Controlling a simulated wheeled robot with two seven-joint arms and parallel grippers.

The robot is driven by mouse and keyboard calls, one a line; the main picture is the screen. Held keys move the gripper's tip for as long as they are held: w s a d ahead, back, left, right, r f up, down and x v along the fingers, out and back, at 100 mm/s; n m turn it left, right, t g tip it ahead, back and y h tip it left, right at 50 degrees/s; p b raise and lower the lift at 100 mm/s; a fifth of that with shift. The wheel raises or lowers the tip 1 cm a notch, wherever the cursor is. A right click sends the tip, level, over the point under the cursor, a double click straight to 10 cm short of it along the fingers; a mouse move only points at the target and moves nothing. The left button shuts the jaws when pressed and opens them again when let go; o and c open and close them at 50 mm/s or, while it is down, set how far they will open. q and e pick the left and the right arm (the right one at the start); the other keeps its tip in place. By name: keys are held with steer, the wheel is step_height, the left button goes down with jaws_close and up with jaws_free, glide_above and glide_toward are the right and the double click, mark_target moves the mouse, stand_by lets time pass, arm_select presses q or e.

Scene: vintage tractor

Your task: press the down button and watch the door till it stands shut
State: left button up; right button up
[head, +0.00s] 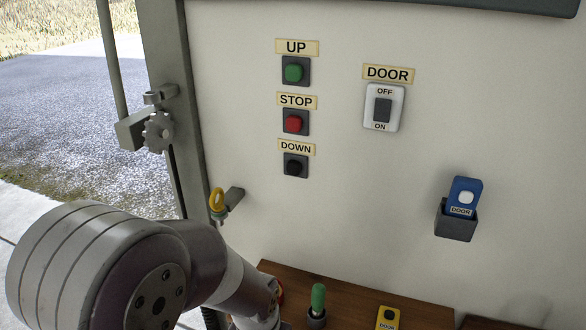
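The down button (295,166) is black, in a dark square housing on the pale wall, under a DOWN label. Above it are a red stop button (293,123) and a green up button (293,72), each with its own label. The doorway (85,110) at the left shows gravel and grass outside. No door panel shows across the visible part of it. My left arm (150,265) reaches in from the lower left, below the buttons. Its gripper is not visible, and my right gripper is out of view.
A DOOR rocker switch (382,110) marked OFF and ON is right of the buttons. A blue DOOR remote (463,197) sits in a dark wall holder (455,222).

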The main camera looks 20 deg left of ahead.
arm_select(q)
jaws_close()
stand_by(1.8)
